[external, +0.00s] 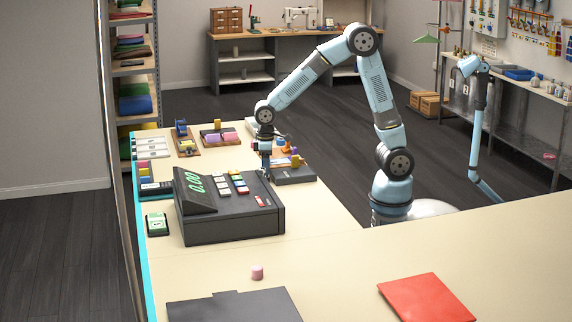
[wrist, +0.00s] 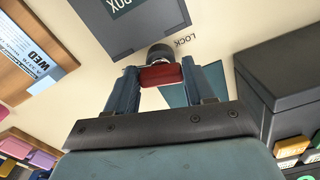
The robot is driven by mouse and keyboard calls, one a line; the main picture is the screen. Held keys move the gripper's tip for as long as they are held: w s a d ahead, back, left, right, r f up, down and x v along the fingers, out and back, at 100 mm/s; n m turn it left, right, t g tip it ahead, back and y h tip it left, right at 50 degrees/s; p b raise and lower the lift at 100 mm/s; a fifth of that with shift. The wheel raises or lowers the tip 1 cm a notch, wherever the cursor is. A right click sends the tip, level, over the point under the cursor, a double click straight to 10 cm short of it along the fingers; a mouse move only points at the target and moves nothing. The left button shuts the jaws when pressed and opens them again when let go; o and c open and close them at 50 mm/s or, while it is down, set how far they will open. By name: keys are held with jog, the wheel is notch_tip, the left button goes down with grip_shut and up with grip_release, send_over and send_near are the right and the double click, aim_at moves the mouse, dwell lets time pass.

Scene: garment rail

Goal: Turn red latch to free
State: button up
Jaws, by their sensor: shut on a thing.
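In the wrist view the red latch (wrist: 160,75) is a small red block in front of a dark round pivot (wrist: 160,52). It sits between the two fingers of my gripper (wrist: 158,80), which is shut on it. The word LOCK is printed on the pale counter beside the pivot. A dark grey box (wrist: 130,22) with partly visible lettering "BOX" lies just beyond. In the external view my gripper (external: 265,168) is low over the counter behind the cash register; I cannot make out the latch there.
The black cash register (external: 235,222) stands close to my gripper; a dark body fills the right of the wrist view (wrist: 285,75). Wooden trays (external: 218,137) with small goods lie behind. A pink cylinder (external: 257,272) and red folder (external: 425,298) lie on the front counter, with clear room between.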

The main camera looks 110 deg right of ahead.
jog(key=shift+w+r+n, duration=0.1)
jog(key=shift+n, duration=0.7)
jog(key=o, duration=1)
jog(key=shift+o, duration=0.2)
notch_tip(320, 180, up, 14)
jog(key=shift+f, duration=0.2)
